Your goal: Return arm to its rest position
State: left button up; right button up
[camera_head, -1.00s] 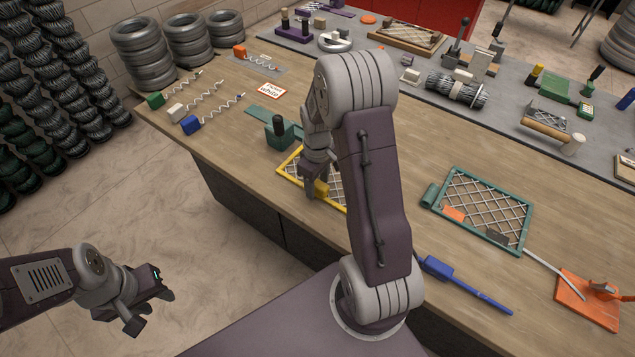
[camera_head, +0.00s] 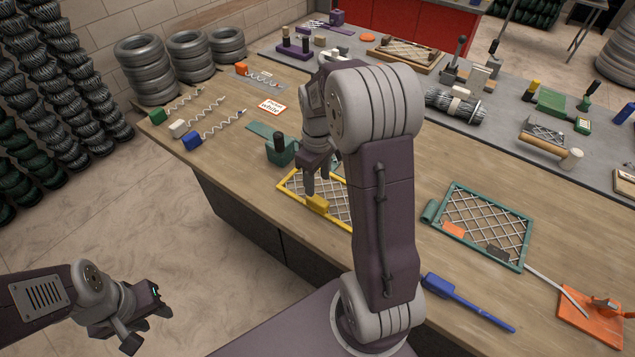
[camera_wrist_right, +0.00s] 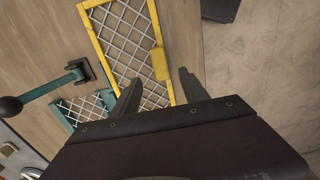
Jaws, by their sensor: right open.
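My right gripper (camera_head: 317,175) is above the yellow-framed mesh panel (camera_head: 289,187) on the wooden bench. In the right wrist view its two fingers (camera_wrist_right: 160,95) are spread apart with nothing between them. The panel (camera_wrist_right: 97,43) has a yellow block (camera_wrist_right: 159,62) on its side rail, which also shows in the head view (camera_head: 317,204) just below the fingers. My right arm's links hide part of the panel. My left gripper (camera_head: 150,325) hangs over the bare floor at the lower left, away from the bench. Its jaw gap is not clear.
A green press (camera_head: 281,152) stands just behind the yellow panel. To the right lie a green-framed mesh panel (camera_head: 484,268), a blue-handled tool (camera_head: 467,302) and an orange plate (camera_head: 588,325). Wire spirals with coloured blocks (camera_head: 190,139) lie at the back left.

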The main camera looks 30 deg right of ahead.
dwell(0.4)
jog(key=s+a+f+m+t, duration=0.1)
jog(key=s+a+f+m, duration=0.2)
jog(key=s+a, duration=0.7)
jog(key=shift+s+a+m, duration=0.35)
jog(key=shift+s+m, duration=0.1)
jog(key=shift+m, duration=0.45)
jog(key=shift+s, duration=0.15)
